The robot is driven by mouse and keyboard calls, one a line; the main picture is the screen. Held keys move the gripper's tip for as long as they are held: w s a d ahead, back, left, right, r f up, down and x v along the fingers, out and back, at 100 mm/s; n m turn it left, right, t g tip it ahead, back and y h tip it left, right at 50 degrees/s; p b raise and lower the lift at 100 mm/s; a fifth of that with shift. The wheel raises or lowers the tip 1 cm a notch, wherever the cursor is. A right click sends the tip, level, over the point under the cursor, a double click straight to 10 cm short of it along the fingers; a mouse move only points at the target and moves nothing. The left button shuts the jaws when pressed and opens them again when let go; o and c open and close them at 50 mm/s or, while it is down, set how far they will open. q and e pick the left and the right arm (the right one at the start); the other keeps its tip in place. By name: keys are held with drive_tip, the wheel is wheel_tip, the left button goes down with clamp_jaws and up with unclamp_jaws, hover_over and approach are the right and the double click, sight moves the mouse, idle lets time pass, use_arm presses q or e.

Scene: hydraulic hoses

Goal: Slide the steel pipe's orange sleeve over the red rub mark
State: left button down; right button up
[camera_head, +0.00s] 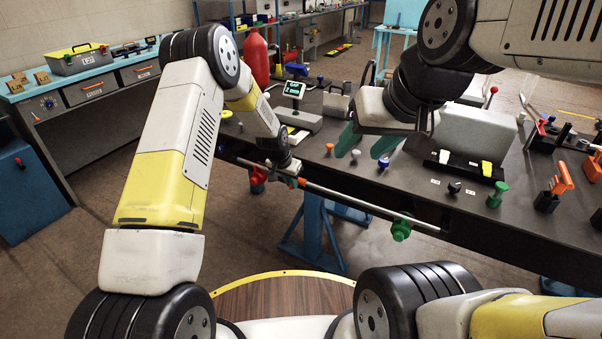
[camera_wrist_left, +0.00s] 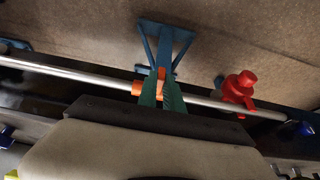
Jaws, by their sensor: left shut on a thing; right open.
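The steel pipe (camera_head: 350,202) runs along the table's front edge; it also crosses the left wrist view (camera_wrist_left: 70,71). Its orange sleeve (camera_wrist_left: 137,89) is around the pipe, partly hidden by the green fingers of my left gripper (camera_wrist_left: 162,92), which is shut on it. In the head view a bit of the orange sleeve (camera_head: 301,182) shows just right of my left gripper (camera_head: 287,178). I cannot make out the red rub mark in either view. My right gripper (camera_head: 366,142) is open and empty above the table, beyond the pipe.
A red clamp (camera_head: 258,177) is at the pipe's left part and a green clamp (camera_head: 401,229) near its right end. The dark table (camera_head: 330,175) carries several small knobs, a scale (camera_head: 297,95) and a grey block (camera_head: 475,135). Bare pipe lies between sleeve and green clamp.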

use_arm(q)
drive_tip(key=shift+w+a, duration=0.35)
drive_tip(key=shift+a, duration=0.25)
drive_tip(key=c, duration=1.5)
unclamp_jaws()
drive_tip(key=shift+v, duration=3.9)
drive_tip(key=shift+r, duration=0.1)
